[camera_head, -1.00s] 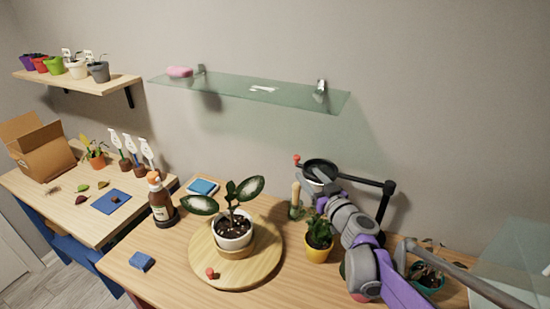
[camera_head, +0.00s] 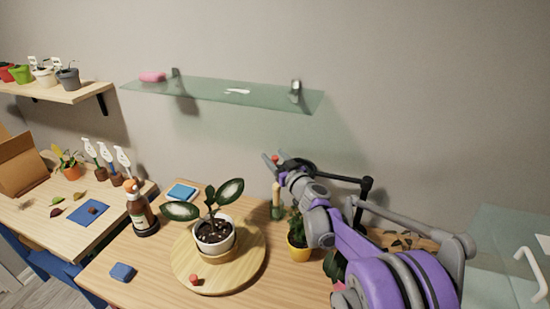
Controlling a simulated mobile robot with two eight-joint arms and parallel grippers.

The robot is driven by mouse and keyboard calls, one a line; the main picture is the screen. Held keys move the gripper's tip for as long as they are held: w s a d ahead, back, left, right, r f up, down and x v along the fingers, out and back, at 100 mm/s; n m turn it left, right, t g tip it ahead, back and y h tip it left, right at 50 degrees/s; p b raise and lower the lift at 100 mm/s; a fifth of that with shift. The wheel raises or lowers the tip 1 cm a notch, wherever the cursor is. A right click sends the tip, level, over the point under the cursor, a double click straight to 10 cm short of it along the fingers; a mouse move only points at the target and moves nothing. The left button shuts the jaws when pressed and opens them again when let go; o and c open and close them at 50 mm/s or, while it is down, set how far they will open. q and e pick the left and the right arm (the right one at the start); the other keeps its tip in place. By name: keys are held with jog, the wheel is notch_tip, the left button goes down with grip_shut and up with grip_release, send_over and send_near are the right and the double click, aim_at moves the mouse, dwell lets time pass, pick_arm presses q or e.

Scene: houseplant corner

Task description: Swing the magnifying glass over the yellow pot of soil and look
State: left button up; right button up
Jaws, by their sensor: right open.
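The magnifying glass is a dark round lens head (camera_head: 303,164) on a black jointed arm (camera_head: 345,180), with a small red knob (camera_head: 275,159) at its left end. My right gripper (camera_head: 272,161) is open, with its fingertips at the red knob; I cannot tell whether they touch it. My right wrist hides much of the lens. The yellow pot (camera_head: 298,253) stands on the table below, partly behind my right arm. A leafy green plant covers its top, so its soil is hard to see. My left gripper is not in view.
A white pot (camera_head: 213,245) with a big-leaved plant stands on a round wooden board (camera_head: 190,275) left of the yellow pot. A wooden-handled tool (camera_head: 277,198) stands upright between them. A glass shelf (camera_head: 220,93) hangs above. A brown bottle (camera_head: 142,212) stands further left.

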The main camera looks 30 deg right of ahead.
grip_shut()
dwell(1.4)
